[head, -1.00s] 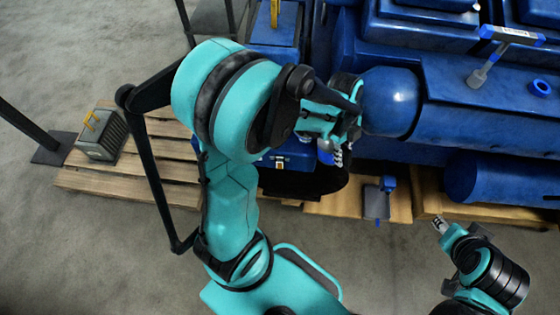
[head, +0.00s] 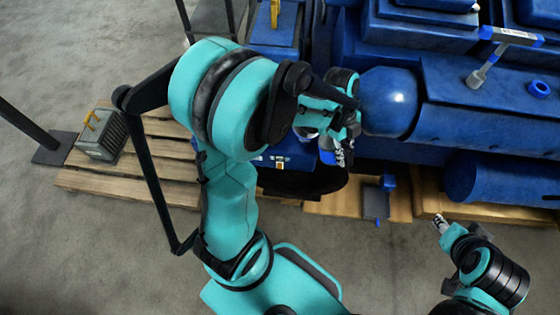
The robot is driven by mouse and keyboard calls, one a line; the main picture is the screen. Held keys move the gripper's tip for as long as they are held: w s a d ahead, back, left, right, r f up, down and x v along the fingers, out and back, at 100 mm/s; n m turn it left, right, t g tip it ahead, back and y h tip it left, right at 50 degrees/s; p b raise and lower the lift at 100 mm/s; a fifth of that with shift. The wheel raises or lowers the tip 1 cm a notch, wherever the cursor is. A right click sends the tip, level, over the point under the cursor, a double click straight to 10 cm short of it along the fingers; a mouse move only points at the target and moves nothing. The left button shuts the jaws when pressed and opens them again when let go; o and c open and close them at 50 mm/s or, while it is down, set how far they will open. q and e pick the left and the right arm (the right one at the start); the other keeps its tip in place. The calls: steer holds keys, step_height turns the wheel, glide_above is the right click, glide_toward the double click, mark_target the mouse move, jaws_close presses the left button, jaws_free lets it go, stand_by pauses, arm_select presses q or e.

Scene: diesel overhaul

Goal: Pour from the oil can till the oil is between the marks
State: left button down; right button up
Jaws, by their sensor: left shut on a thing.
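My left gripper (head: 343,152) is beside the rounded end of the blue engine, right of the picture's middle. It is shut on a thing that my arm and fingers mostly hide. A small blue part (head: 327,156) shows at the fingers and seems to belong to the oil can. The can's spout, its tilt and any flow of oil cannot be made out. The oil level and its marks are not visible. My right gripper (head: 440,222) is low at the right, apart from the engine, and its finger opening is too small to judge.
The blue engine (head: 470,100) fills the upper right. A hammer-like tool (head: 490,62) and a blue ring (head: 540,89) lie on it. A wooden pallet (head: 130,185) lies under it. A grey box with a yellow handle (head: 100,138) stands at left. Bare floor lies in front.

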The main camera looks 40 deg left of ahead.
mark_target(349, 149)
arm_select(q)
steer(key=shift+r, duration=0.1)
steer(key=shift+d+r+h, duration=0.15)
steer(key=shift+r+h, duration=0.35)
steer(key=shift+r, duration=0.1)
stand_by(0.5)
steer(key=shift+s+d+r+g+h, duration=0.1)
steer(key=shift+d+r+g+h, duration=0.15)
steer(key=shift+r+h, duration=0.35)
steer(key=shift+r, duration=0.2)
steer(key=shift+r+h, duration=0.3)
steer(key=shift+r, duration=0.3)
stand_by(0.4)
